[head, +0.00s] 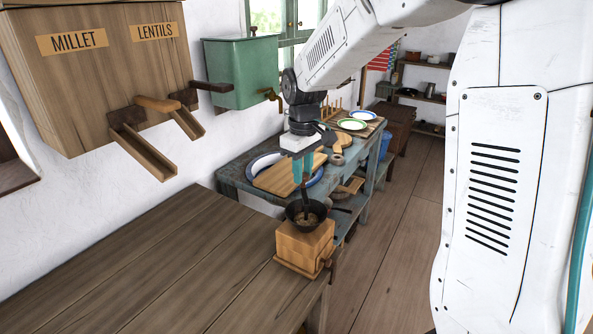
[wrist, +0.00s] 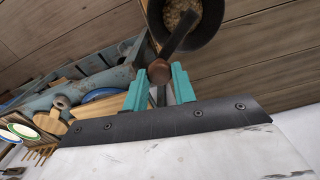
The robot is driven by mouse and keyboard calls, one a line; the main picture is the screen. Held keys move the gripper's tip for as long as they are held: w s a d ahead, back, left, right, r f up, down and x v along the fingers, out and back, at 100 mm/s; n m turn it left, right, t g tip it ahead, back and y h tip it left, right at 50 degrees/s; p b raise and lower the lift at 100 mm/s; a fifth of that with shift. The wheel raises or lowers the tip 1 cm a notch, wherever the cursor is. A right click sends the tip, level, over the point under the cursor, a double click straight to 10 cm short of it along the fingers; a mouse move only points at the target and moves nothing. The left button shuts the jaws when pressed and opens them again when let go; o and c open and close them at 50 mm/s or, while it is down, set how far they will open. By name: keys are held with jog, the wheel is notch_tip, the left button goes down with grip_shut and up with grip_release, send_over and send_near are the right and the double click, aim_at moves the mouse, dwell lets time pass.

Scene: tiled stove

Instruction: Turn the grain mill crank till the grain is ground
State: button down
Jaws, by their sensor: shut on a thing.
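The grain mill (head: 302,247) is a wooden box at the right end of the plank table, with a dark hopper bowl (head: 305,213) on top. Pale grain (wrist: 178,14) lies in the bowl. My gripper (head: 303,180) points down above the bowl, its teal fingers shut on the crank's brown knob (wrist: 159,71). The dark crank arm (wrist: 178,34) runs from the knob over the bowl in the wrist view. In the head view my fingers hide most of the knob. A small drawer knob (head: 327,263) shows on the box's side.
The plank table (head: 150,260) is bare left of the mill. Behind it, a blue-grey bench (head: 233,176) holds boards and plates. A wooden millet and lentils dispenser (head: 100,75) and a green tank (head: 240,72) hang on the wall. Open floor (head: 400,230) lies to the right.

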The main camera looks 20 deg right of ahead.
jog(key=shift+s+d+r+m, duration=0.1)
jog(key=shift+s+d+m, duration=0.6)
jog(key=shift+m, duration=1.15)
jog(key=shift+s+d+f+m, duration=0.1)
jog(key=shift+s+d+m, duration=0.6)
jog(key=shift+m, duration=1.1)
jog(key=shift+s+d+r+m, duration=0.1)
jog(key=shift+s+d+m, duration=0.6)
jog(key=shift+m, duration=1.15)
jog(key=shift+d, duration=0.1)
jog(key=c, duration=1.1)
grip_release()
jog(key=shift+c, duration=0.2)
notch_tip(320, 180, up, 8)
jog(key=shift+c, duration=0.2)
